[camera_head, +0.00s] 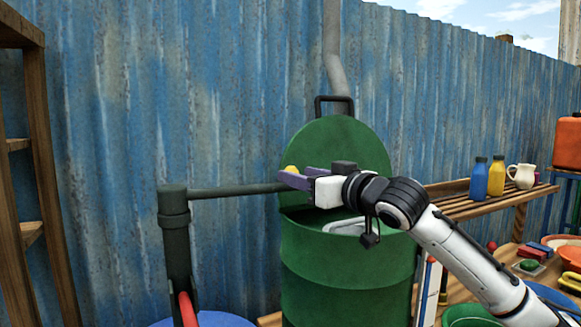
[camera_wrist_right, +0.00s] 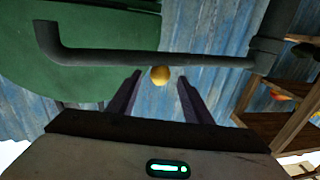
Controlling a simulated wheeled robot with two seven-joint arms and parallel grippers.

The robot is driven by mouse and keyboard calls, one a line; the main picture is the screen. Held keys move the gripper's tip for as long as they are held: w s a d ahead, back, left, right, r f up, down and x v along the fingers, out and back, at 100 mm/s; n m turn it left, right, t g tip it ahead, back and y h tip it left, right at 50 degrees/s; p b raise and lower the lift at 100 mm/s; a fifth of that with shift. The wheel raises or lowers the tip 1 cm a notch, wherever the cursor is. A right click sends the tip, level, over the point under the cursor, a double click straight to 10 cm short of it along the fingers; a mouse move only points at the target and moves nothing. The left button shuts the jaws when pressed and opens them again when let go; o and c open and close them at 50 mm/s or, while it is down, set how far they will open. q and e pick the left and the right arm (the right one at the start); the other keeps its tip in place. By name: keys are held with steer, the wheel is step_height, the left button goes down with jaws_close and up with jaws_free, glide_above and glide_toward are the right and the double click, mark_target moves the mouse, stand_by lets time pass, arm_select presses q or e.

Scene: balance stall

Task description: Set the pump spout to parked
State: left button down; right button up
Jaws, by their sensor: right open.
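The pump spout (camera_head: 235,191) is a dark grey pipe. It runs level from the top of the dark pump post (camera_head: 175,235) to the right, where its far end is hidden behind my right gripper (camera_head: 293,178) in the head view. In the right wrist view the spout (camera_wrist_right: 150,58) crosses just beyond my fingertips and bends at its left end. A yellow ball (camera_wrist_right: 160,75) shows between the two purple fingers, next to the pipe. My right gripper (camera_wrist_right: 160,80) is open. Whether the fingers touch the spout or ball cannot be told. My left gripper is out of view.
A green barrel (camera_head: 345,270) with its lid (camera_head: 340,140) raised stands behind my right gripper. A blue tub (camera_head: 215,320) is below the pump. Bottles and a jug stand on a wooden shelf (camera_head: 475,203) at right. A wooden rack (camera_head: 45,170) stands left.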

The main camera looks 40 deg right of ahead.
mark_target(294, 168)
steer(key=w, duration=0.1)
steer(key=w+p, duration=0.1)
steer(key=w, duration=0.1)
steer(key=shift+d+r, duration=0.15)
steer(key=shift+d, duration=0.1)
steer(key=shift+w+p, duration=0.35)
steer(key=shift+w, duration=0.25)
steer(key=shift+f, duration=0.2)
steer(key=shift+c, duration=0.2)
jaws_close()
